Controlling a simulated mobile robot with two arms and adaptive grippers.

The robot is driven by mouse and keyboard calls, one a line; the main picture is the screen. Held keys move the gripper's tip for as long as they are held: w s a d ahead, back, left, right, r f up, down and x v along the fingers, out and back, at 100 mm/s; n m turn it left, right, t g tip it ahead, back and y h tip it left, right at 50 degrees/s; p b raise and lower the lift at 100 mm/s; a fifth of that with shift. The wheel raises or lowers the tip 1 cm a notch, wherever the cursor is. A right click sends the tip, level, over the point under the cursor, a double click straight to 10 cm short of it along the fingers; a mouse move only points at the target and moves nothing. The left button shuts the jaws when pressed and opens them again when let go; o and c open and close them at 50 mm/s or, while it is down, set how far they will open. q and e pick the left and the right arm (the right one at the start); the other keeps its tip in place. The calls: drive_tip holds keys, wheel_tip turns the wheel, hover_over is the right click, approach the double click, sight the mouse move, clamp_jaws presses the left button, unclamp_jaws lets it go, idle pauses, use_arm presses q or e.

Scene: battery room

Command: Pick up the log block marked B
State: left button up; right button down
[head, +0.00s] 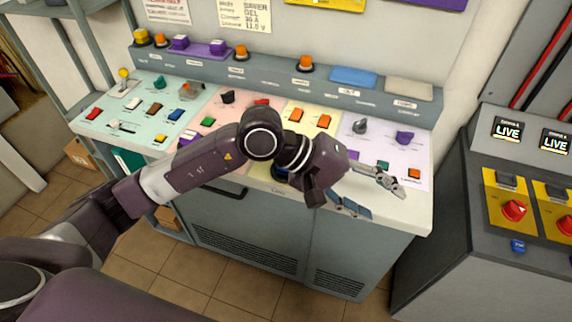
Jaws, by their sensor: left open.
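I cannot make out a block marked B; no such letter is readable in the head view. My left arm reaches in from the left across the console. My left gripper (377,200) is over the front right edge of the console, with its fingers spread apart and nothing visible between them. My left arm and gripper hide part of the console's middle and front edge. My right gripper is not in view.
The sloped console (400,211) carries many coloured switches and knobs. A purple tray (200,50) with small purple pieces sits on its back ledge. A grey cabinet (455,190) with red knobs stands at right. A brown box (80,154) is at left. Tiled floor lies in front.

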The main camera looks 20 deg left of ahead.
use_arm(q)
drive_tip(key=w+a+f+m+t+y, duration=0.1)
drive_tip(key=w+a+f+y, duration=0.2)
drive_tip(key=a, duration=0.5)
drive_tip(key=w+a+m+t+y, duration=0.1)
drive_tip(key=w+a+m+y, duration=0.1)
drive_tip(key=w+a+y, duration=0.35)
drive_tip(key=w+a+f+m+y, duration=0.1)
drive_tip(key=w+a+f+y, duration=0.1)
drive_tip(key=a, duration=0.7)
drive_tip(key=p+x, duration=0.3)
drive_tip(key=x, duration=0.3)
drive_tip(key=shift+w+a+f+p, duration=0.1)
drive_tip(key=shift+w+p, duration=0.05)
drive_tip(key=shift+p, duration=0.15)
drive_tip(key=shift+w+f+t, duration=0.15)
drive_tip(key=shift+f+t, duration=0.15)
drive_tip(key=shift+c, duration=0.4)
drive_tip(key=c, duration=1.2)
drive_tip(key=shift+o, duration=0.2)
drive_tip(key=shift+r, duration=0.1)
